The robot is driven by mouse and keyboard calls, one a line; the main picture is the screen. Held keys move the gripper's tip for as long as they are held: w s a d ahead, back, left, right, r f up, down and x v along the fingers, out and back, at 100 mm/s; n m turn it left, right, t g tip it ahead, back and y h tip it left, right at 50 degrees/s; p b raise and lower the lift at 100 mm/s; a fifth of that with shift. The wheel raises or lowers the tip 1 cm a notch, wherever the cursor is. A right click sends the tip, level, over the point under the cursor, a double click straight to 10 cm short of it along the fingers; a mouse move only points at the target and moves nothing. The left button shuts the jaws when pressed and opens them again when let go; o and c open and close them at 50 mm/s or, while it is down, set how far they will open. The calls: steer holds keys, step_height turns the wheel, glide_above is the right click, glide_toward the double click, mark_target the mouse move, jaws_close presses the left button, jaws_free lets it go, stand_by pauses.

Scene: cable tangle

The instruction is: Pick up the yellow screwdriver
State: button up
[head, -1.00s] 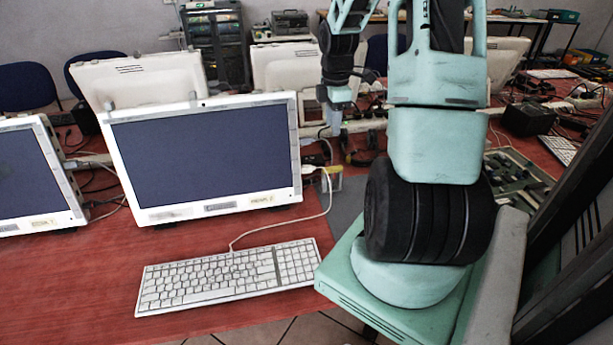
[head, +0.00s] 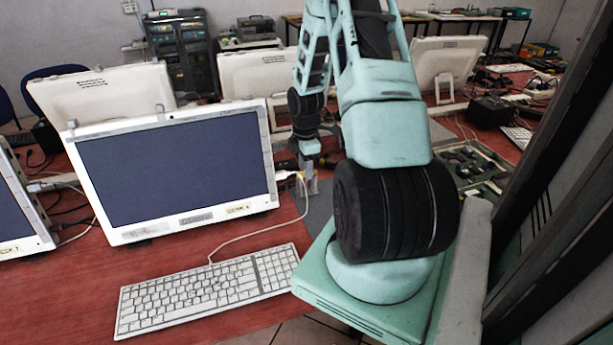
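My gripper (head: 312,186) points down over the table, just right of the white monitor (head: 178,165) in the middle. It is small and partly lost among the cables and dark items there, so I cannot tell whether it is open or shut. I cannot make out a yellow screwdriver in the head view. My own arm hides part of the table to the right of the gripper.
A white keyboard (head: 205,288) lies on the red table (head: 70,300) in front of the monitor, with a white cable (head: 255,231) behind it. A tray of tools (head: 466,165) lies right of my arm. More monitors stand behind.

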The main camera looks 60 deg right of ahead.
steer(key=f, duration=0.4)
steer(key=shift+s+f, duration=0.1)
steer(key=shift+s, duration=0.15)
jaws_close()
